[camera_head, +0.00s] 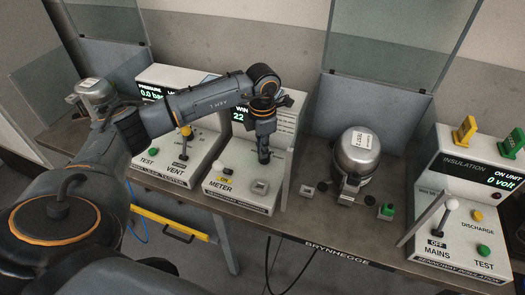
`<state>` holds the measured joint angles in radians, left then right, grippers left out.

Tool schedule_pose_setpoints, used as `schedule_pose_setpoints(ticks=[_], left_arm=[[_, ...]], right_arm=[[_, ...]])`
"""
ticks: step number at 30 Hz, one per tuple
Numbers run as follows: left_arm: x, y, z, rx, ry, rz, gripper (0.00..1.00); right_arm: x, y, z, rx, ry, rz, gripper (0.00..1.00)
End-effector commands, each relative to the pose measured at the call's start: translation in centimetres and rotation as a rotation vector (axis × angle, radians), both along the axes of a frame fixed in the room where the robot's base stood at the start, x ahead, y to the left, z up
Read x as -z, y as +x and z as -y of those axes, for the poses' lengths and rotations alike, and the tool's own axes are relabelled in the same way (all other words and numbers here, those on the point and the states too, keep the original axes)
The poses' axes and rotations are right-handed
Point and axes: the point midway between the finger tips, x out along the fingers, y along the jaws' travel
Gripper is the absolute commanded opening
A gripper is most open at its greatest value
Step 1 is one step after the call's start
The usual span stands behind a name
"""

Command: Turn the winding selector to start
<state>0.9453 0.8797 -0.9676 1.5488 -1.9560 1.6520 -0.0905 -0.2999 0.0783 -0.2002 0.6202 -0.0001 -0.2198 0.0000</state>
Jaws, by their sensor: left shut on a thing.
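The winding tester (213,186) is the white middle unit on the bench, with a display partly hidden by my left arm and a "METER" label on its sloped panel. My left gripper (264,158) points down at the right part of this panel and is shut on what appears to be the winding selector. The selector is almost wholly hidden by the fingers, so its setting cannot be read. A grey square part (260,187) lies on the panel just below the gripper. My right gripper is not in view.
A silver compressor (357,152) stands right of the tester, with a green block (387,211) nearby. The insulation tester (468,222) is at the far right, with yellow and green clips on top. A pressure unit (155,168) is left. Clear panels (388,45) stand behind.

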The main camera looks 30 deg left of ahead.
Motion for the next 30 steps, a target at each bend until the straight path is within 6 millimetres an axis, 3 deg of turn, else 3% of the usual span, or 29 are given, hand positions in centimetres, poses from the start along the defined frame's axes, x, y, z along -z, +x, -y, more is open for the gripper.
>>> schedule_pose_setpoints(ticks=[16,18,20,30], left_arm=[[-0.19,0.15,-0.03,0.028,-0.001,0.006,0.0],[-0.19,0.15,-0.03,0.028,-0.001,0.006,0.2],[-0.17,0.13,-0.03,0.028,0.0,0.005,0.32],[-0.26,0.08,-0.01,0.027,0.0,0.003,0.32]], right_arm=[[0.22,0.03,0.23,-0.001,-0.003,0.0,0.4],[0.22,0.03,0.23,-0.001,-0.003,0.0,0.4],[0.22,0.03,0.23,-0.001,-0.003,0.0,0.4],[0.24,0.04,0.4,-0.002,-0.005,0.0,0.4]])
